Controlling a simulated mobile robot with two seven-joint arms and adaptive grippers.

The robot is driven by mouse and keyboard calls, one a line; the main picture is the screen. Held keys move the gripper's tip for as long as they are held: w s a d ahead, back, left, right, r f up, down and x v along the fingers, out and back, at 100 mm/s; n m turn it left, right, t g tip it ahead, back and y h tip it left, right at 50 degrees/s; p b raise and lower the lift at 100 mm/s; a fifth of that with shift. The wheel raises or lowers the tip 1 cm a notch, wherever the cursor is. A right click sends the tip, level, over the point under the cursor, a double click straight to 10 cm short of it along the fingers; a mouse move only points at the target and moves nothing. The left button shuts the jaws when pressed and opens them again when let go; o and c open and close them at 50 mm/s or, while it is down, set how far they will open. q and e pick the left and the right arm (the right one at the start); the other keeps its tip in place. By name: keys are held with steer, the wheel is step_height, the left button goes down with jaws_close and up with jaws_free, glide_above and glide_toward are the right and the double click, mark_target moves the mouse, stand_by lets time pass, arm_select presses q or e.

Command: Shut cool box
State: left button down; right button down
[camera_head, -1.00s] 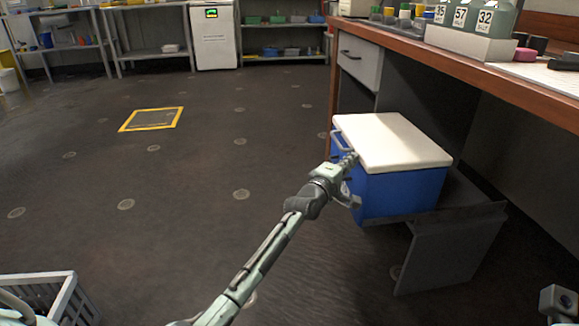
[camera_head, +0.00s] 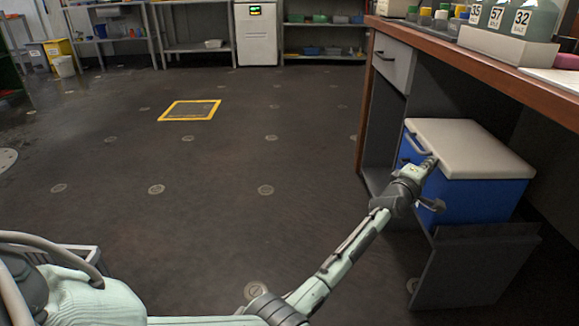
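The cool box (camera_head: 487,200) is blue with an off-white lid (camera_head: 470,147) and stands on a dark low shelf under the bench at right. The lid lies flat over the box, with no clear gap showing along the visible edge. A pale blue handle (camera_head: 415,144) shows at its left side. My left gripper (camera_head: 433,186) is at the box's front left corner, fingers spread, one by the lid's edge and one lower in front of the blue wall. Whether it touches the box I cannot tell. My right gripper is out of view.
The wooden bench (camera_head: 480,68) overhangs the box, with a drawer (camera_head: 392,62) at its left end. A dark panel (camera_head: 475,272) stands below the box. The floor to the left is open.

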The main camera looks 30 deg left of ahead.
arm_select(q)
steer(key=shift+w+d+r, duration=0.1)
steer(key=shift+w+d, duration=0.2)
steer(key=shift+d, duration=0.15)
